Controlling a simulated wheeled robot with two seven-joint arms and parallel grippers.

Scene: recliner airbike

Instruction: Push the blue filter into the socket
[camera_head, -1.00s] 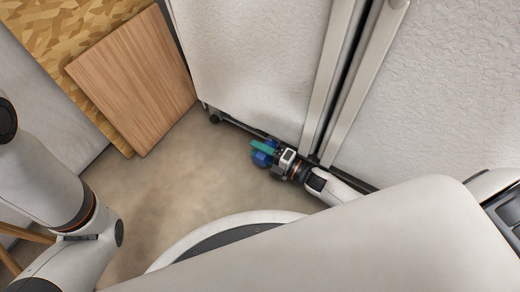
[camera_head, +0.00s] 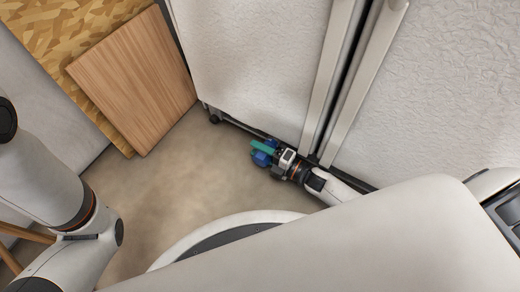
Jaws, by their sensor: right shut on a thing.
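The blue filter (camera_head: 262,158) is small in the head view, low down by the foot of the white textured panels. My right gripper (camera_head: 272,156) is shut on it, and its arm comes in from the right. A teal-green part (camera_head: 264,147) shows at the filter and gripper fingers; I cannot tell which piece it belongs to. The socket cannot be made out. My left arm comes in from the left, but its gripper is out of view.
White textured panels (camera_head: 262,62) with pale vertical rails stand behind the gripper. A wooden board (camera_head: 135,80) leans at the upper left against a patterned chipboard panel (camera_head: 65,30). The brown floor (camera_head: 170,190) is clear left of the gripper.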

